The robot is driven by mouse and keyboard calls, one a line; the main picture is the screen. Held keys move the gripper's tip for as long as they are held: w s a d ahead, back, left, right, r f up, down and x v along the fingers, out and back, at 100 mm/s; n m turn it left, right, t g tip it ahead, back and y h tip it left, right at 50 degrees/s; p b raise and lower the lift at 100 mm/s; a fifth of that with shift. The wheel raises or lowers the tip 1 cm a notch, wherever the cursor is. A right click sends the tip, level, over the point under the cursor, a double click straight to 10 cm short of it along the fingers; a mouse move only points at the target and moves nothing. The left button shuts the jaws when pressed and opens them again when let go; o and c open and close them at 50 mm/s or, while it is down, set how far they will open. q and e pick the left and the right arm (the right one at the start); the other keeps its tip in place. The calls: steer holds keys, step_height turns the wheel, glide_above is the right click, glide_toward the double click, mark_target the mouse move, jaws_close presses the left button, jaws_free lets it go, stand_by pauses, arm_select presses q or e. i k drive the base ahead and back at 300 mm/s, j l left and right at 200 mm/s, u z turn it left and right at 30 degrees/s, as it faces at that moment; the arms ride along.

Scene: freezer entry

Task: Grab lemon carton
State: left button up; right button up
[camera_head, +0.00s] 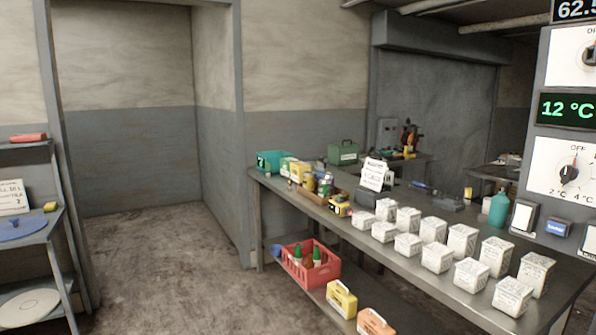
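A yellow carton (341,299) with a pale label sits on the lower shelf of the long metal table, to the right of a red crate. Its print is too small to read, so I cannot tell for sure that it is the lemon carton. An orange carton (374,323) of like shape stands to its right, nearer to me. A smaller yellow and dark box (340,206) is on the tabletop above. Neither of my grippers is in view.
The metal table (463,297) holds rows of white cartons (437,257), a teal bottle (499,208) and a teal bin (275,161). The red crate (325,274) holds bottles. A shelf rack (38,238) stands left; the floor (170,265) between is clear. A control panel (565,120) is at right.

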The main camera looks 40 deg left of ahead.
mark_target(297, 169)
steer(key=u, duration=0.8)
steer(key=i+j, duration=0.8)
steer(key=j, duration=0.15)
steer(key=i+j, duration=0.8)
steer(key=j, duration=0.2)
steer(key=i+j, duration=0.8)
steer(key=j, duration=0.15)
